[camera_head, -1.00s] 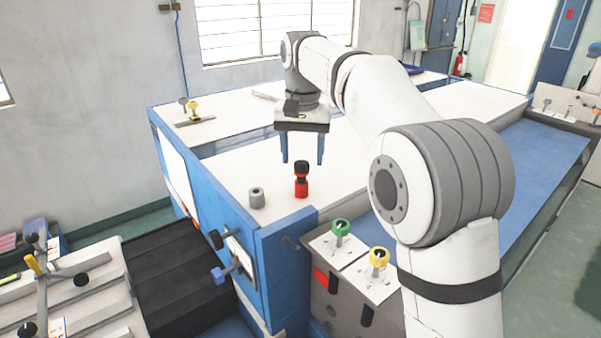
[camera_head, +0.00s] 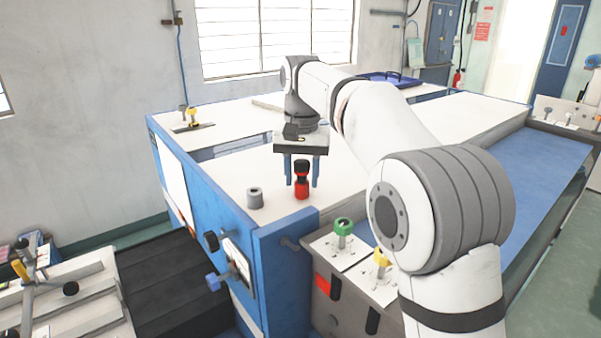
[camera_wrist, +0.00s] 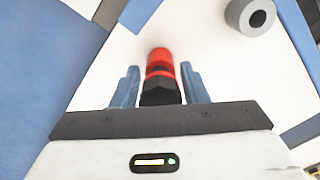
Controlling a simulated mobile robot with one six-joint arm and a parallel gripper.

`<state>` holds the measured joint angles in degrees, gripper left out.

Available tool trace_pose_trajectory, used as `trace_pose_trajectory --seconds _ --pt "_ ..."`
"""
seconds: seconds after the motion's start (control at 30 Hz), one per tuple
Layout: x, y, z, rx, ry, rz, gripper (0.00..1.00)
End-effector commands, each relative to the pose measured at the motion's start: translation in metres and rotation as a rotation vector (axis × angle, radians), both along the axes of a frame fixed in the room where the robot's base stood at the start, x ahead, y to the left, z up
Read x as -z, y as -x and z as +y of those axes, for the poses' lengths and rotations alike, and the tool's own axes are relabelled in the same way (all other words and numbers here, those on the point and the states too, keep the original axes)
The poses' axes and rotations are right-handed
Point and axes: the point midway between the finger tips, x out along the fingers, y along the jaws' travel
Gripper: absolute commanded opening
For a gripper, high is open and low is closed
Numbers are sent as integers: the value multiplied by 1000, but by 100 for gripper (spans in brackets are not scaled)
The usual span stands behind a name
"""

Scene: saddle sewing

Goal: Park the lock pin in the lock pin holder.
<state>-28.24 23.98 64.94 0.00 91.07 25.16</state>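The lock pin, a red piece with a black top (camera_head: 302,188), stands upright on the white bench top near its front corner. A short grey cylinder with a hole in its top, which looks like the lock pin holder (camera_head: 255,198), stands to its left. It shows at the upper right of the wrist view (camera_wrist: 250,16), its hole empty. My gripper (camera_head: 302,184) points down over the pin, its two blue fingers apart. In the wrist view, the fingers (camera_wrist: 160,82) are on either side of the pin (camera_wrist: 160,70), with a small gap visible at each side.
Green (camera_head: 343,228) and yellow (camera_head: 381,258) knobs stand on a lower block at the front right. Dark and blue knobs (camera_head: 217,282) stick out of the blue front panel. White bench top around the pin and cylinder is clear.

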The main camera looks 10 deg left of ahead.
Motion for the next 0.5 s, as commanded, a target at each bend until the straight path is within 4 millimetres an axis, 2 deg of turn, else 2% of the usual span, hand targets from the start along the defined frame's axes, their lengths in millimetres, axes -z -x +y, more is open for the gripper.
trace_pose_trajectory --seconds 0.07,0.4,0.5 --pt "0 0 0 0 0 0 33" --pt "0 0 0 -1 0 0 6" --pt "0 0 1 -1 0 0 4"
